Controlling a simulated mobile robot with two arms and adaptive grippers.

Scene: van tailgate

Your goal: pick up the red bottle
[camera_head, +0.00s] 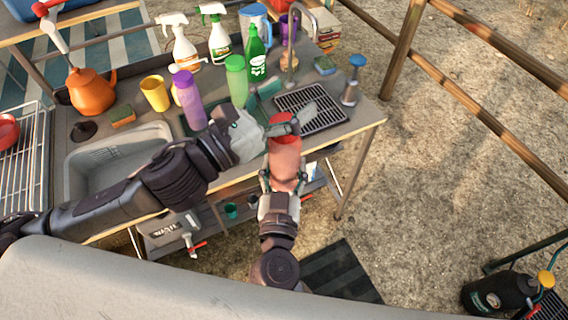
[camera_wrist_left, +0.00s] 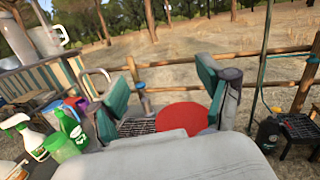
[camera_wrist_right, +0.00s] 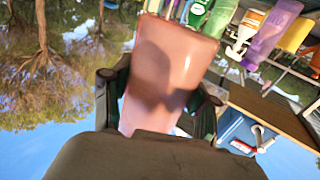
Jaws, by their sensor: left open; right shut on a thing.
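The red bottle (camera_head: 285,165) is upright or slightly tilted in front of the counter edge, held off the counter. My right gripper (camera_head: 283,182) is shut on its lower part; the bottle (camera_wrist_right: 165,75) fills the middle of the right wrist view between the fingers. My left gripper (camera_head: 279,108) is open close to the bottle's top. In the left wrist view the bottle's round red top (camera_wrist_left: 182,116) shows between the open fingers, nearer the right one; I cannot tell whether they touch.
The counter (camera_head: 358,125) holds a sink (camera_head: 120,150), a drying rack (camera_head: 312,107), a purple bottle (camera_head: 188,100), a green bottle (camera_head: 236,78), spray bottles and an orange kettle (camera_head: 91,91). A faucet (camera_head: 291,45) stands behind the left gripper. Open ground lies to the right.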

